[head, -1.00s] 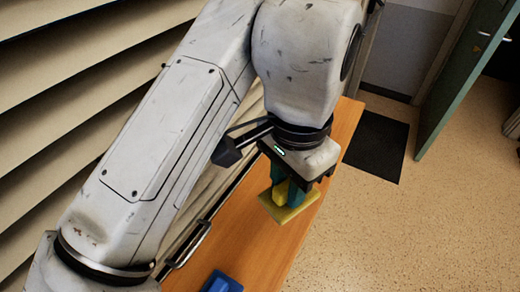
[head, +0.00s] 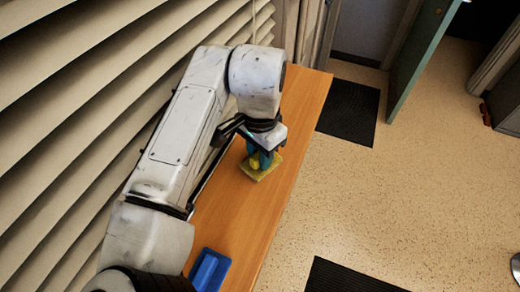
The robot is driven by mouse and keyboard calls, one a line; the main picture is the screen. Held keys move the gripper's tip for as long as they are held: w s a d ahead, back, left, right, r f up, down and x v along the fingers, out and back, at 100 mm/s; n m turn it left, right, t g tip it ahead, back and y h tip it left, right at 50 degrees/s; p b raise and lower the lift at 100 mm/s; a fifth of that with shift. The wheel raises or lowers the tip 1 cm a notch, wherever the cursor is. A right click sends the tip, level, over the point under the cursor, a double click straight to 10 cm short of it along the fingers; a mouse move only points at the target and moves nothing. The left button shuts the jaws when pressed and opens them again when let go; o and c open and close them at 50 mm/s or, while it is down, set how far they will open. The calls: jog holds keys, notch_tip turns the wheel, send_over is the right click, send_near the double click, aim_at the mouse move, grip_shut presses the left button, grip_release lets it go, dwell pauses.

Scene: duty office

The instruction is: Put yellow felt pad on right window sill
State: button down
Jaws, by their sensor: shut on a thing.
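The yellow felt pad (head: 264,173) is a flat square with a raised yellow grip on top. My gripper (head: 261,161) is shut on that raised part, with its teal fingers on either side of it. The pad is over the orange wooden window sill (head: 226,222), near its right edge and toward its far half. I cannot tell whether the pad touches the sill or is just above it. My arm hides part of the sill's left side.
A blue object (head: 209,270) lies on the near part of the sill. Slatted blinds (head: 75,120) run along the left side. Dark mats (head: 349,112) lie on the speckled floor to the right, and a green door (head: 420,60) stands open at the back.

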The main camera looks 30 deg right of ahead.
jog(key=shift+f, duration=0.1)
jog(key=shift+f, duration=0.15)
jog(key=c, duration=0.9)
grip_release()
notch_tip(320, 180, up, 12)
jog(key=shift+r+b, duration=0.2)
jog(key=shift+b, duration=0.7)
